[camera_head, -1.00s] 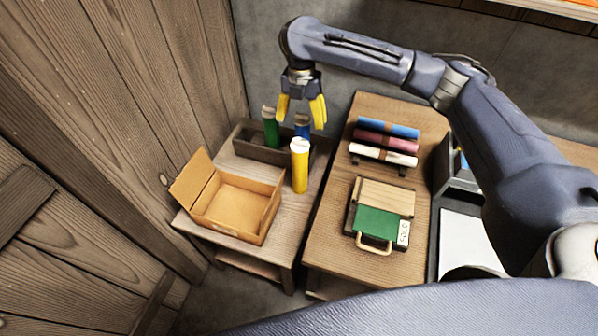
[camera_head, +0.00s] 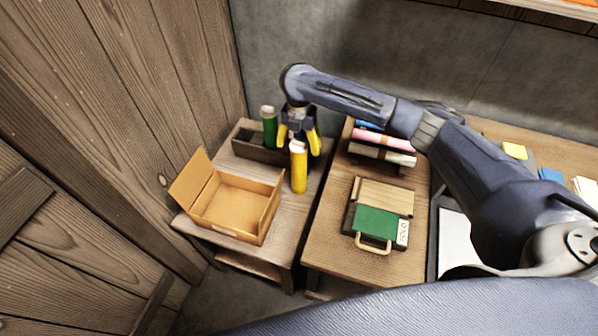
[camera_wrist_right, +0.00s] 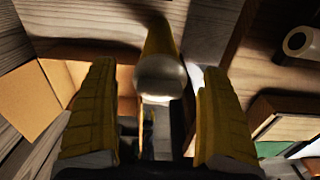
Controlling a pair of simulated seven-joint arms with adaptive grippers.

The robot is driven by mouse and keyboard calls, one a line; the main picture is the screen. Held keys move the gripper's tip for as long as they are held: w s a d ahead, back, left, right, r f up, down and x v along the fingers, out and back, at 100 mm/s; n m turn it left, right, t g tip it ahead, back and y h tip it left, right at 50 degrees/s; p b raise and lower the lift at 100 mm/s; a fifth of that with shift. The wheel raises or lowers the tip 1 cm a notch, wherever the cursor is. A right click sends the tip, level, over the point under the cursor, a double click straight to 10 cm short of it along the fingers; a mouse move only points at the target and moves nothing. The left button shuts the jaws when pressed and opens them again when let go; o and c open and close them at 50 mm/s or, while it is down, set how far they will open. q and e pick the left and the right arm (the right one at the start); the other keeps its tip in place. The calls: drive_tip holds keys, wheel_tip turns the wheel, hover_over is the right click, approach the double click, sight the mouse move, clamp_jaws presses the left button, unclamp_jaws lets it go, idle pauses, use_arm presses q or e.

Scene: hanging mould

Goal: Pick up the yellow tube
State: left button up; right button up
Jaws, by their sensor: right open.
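The yellow tube (camera_head: 299,172) with a white cap stands upright on the small left table, in front of the long wooden box. My right gripper (camera_head: 299,146) is open, with its yellow fingers at the height of the tube's upper end in the head view. In the right wrist view, the yellow tube (camera_wrist_right: 160,45) shows with its pale round cap between the two fingers of my right gripper (camera_wrist_right: 158,95). There is a gap on each side, and nothing is gripped. My left gripper is not in view.
A green tube (camera_head: 269,127) stands in the long wooden box (camera_head: 243,146). An open cardboard box (camera_head: 236,205) sits left of the yellow tube. The right table holds rolls on a rack (camera_head: 383,154) and a green case (camera_head: 377,223). A wooden wall is at left.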

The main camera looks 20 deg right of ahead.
drive_tip(key=shift+f, duration=1.2)
drive_tip(key=shift+c, duration=0.3)
clamp_jaws()
